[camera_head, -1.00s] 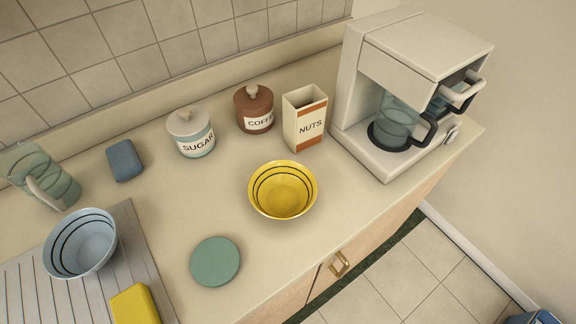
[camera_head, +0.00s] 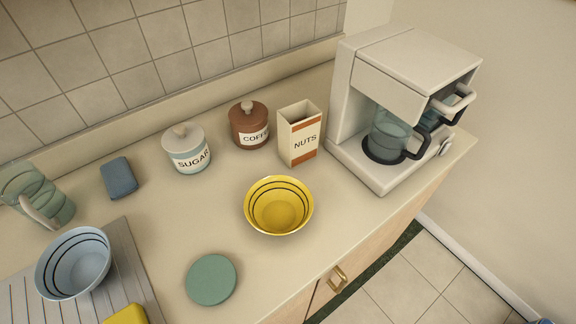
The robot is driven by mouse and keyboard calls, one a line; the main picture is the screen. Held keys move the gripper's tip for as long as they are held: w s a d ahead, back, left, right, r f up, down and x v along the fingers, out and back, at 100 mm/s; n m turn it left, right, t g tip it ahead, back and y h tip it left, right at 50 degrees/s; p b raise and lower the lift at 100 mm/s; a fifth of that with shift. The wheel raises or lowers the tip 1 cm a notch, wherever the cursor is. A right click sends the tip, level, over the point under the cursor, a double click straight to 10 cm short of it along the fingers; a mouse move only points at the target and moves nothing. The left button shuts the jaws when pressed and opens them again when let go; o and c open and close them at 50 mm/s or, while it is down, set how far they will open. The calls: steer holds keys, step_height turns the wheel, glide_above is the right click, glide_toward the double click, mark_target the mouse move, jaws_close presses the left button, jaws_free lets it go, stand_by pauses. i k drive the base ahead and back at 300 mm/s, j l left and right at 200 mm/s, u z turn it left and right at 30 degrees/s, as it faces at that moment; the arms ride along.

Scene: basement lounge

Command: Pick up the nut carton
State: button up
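The nut carton (camera_head: 298,142) is an open-topped cream box with orange bands, labelled NUTS. It stands upright on the counter (camera_head: 225,186), between the coffee jar and the coffee maker. Its front and one side are in plain view, and nothing covers it. My gripper is not in view.
A yellow bowl (camera_head: 279,206) sits in front of the carton. The brown coffee jar (camera_head: 249,124) is just left of it, with the sugar jar (camera_head: 187,149) further left. The coffee maker (camera_head: 397,106) stands close on the right. A green disc (camera_head: 211,280) lies near the front edge.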

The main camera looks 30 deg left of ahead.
mark_target(299, 124)
steer(key=i+l+u, duration=0.2)
steer(key=u, duration=0.15)
steer(key=i+l+u, duration=0.1)
steer(key=l+u, duration=0.3)
steer(key=i+l+u, duration=0.1)
steer(key=l+u, duration=0.65)
steer(key=i, duration=0.05)
